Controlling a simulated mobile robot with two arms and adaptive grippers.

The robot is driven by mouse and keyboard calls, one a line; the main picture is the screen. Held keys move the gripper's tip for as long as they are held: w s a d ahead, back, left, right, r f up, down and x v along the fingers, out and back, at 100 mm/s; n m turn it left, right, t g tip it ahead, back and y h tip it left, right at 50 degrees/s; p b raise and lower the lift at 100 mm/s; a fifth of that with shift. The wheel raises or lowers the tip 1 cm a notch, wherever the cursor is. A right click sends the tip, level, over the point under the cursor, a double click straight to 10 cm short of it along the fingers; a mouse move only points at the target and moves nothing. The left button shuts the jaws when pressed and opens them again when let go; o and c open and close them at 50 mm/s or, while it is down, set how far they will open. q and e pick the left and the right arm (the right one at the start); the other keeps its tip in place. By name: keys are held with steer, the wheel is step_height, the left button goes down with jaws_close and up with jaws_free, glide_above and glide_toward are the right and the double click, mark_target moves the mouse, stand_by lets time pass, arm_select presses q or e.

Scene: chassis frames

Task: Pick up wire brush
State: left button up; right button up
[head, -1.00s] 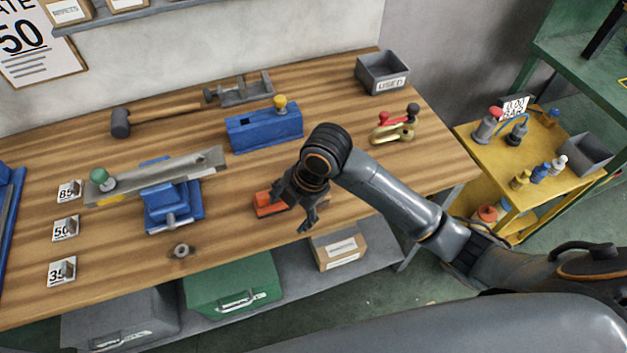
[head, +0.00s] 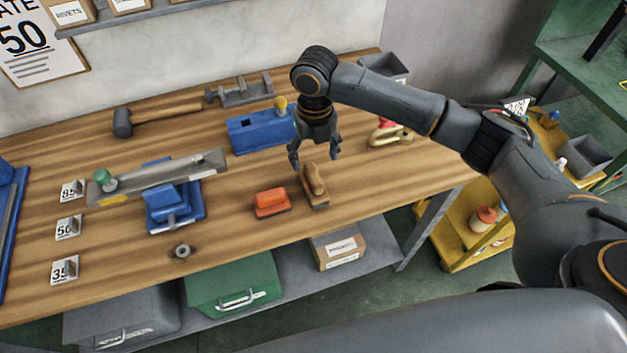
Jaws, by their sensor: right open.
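The wire brush (head: 316,187), as I take it, is the brown wooden-handled block on a darker base. It lies on the workbench right of the middle, its long side pointing away from me. My right gripper (head: 314,158) is open, its fingers pointing down and spread, at the far end of the brush. It appears above the brush and empty; the exact height gap is hard to tell. My left gripper is not in view.
An orange block (head: 270,203) lies close left of the brush. A blue box (head: 262,134) stands behind, partly covered by my gripper. A red-handled clamp (head: 392,135) lies to the right. A blue vise (head: 172,200) is left.

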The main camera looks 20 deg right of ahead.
mark_target(313, 174)
steer(key=shift+f, duration=0.95)
steer(key=shift+s+a+f+p, duration=0.1)
steer(key=shift+f+p, duration=0.35)
steer(key=shift+f, duration=0.15)
step_height(313, 174, down, 4)
steer(key=shift+s+a+r+p, duration=0.1)
steer(key=shift+r+p, duration=0.1)
steer(key=shift+p, duration=0.45)
steer(key=shift+f, duration=0.4)
steer(key=shift+c, duration=0.2)
steer(key=c, duration=1.3)
steer(key=shift+o, duration=0.2)
steer(key=shift+r, duration=0.1)
